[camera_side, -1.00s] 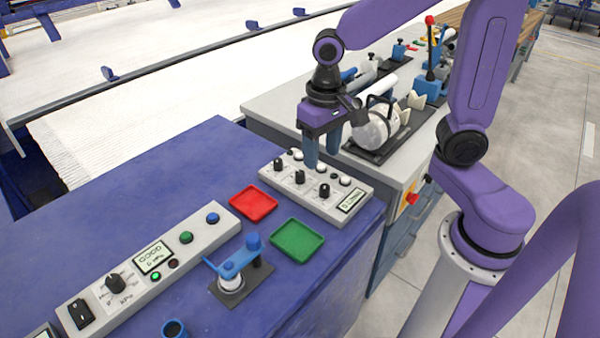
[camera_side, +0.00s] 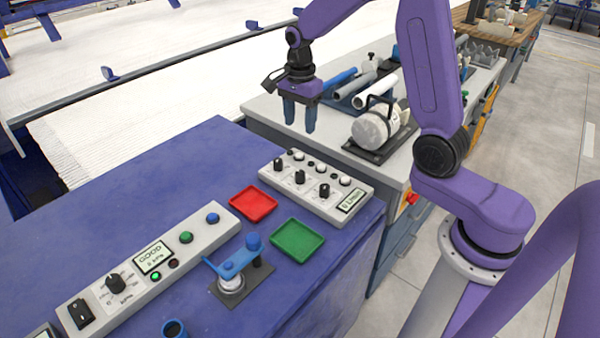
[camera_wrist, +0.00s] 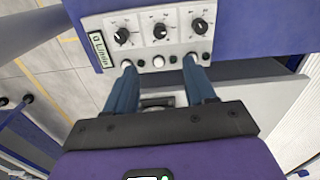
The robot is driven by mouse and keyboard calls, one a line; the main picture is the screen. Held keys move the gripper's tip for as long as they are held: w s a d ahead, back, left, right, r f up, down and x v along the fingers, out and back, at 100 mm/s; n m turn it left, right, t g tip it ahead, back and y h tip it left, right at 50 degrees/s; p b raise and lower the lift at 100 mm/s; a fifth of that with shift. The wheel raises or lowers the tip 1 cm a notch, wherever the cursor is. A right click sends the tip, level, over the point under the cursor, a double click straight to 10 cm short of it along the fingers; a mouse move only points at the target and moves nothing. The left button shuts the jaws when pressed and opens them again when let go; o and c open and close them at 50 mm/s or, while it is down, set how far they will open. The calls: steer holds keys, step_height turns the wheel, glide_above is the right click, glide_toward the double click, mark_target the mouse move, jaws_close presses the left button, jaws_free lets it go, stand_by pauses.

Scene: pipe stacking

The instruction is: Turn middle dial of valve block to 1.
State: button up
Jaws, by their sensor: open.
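The valve block (camera_side: 336,207) is a pale grey box with three black dials in a row, white and black knobs along its back edge and a small display reading about 0 L/min. The middle dial (camera_side: 299,177) lies between the two others; the number it points to is too small to read. In the wrist view the middle dial (camera_wrist: 160,31) is ahead of the fingertips, roughly centred between them. My gripper (camera_side: 300,118) is open and empty, fingers pointing down, above and behind the block and apart from it. It also shows in the wrist view (camera_wrist: 159,66).
A red tray (camera_side: 253,203) and a green tray (camera_side: 297,240) lie in front of the block. A control panel (camera_side: 207,233) and a blue lever fixture (camera_side: 232,265) stand to the left. Behind, a bench carries a white cylinder (camera_side: 370,130) and pipes.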

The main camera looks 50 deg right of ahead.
mark_target(300, 172)
step_height(300, 172, down, 17)
steer(key=shift+f, duration=0.15)
stand_by(0.5)
jaws_close()
